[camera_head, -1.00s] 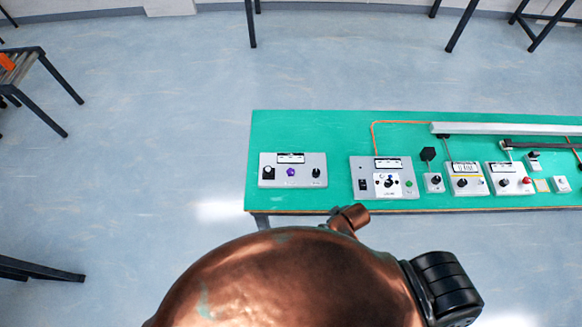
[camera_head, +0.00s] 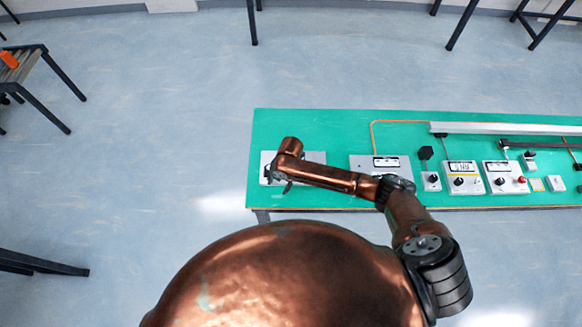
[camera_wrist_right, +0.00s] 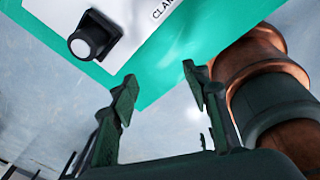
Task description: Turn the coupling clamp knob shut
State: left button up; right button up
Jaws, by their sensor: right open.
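A light grey box (camera_head: 316,157) stands at the left end of the green table, mostly hidden under my right arm in the head view. In the right wrist view, a black knob with a pale round face (camera_wrist_right: 92,38) sits on a white panel (camera_wrist_right: 55,12), near a partly cut-off label (camera_wrist_right: 160,9) that starts with "CLA". I cannot tell for sure that this is the clamp knob. My right gripper (camera_wrist_right: 160,78) is open and empty, its fingertips apart from the knob. In the head view my right gripper (camera_head: 286,184) is over the box's left part. My left gripper is out of view.
The green table (camera_head: 310,127) runs off to the right. A second box (camera_head: 365,160) is partly behind my right arm, with more knob boxes (camera_head: 462,180) to its right. A rail (camera_head: 500,128) runs along the back.

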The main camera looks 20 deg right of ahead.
jog(key=w+d+r+n, duration=0.1)
jog(key=w+d, duration=0.1)
jog(key=w+d+r+n+h, duration=0.1)
jog(key=w+d+r+n, duration=0.1)
jog(key=d, duration=0.1)
jog(key=w+d+r+n+h, duration=0.1)
jog(key=w+d+r, duration=0.1)
jog(key=w, duration=0.1)
jog(key=shift+w+d+p, duration=0.1)
jog(key=shift+d+p, duration=0.1)
jog(key=shift+p, duration=0.15)
notch_tip(320, 180, down, 8)
jog(key=shift+r, duration=0.2)
jog(key=c, duration=1.2)
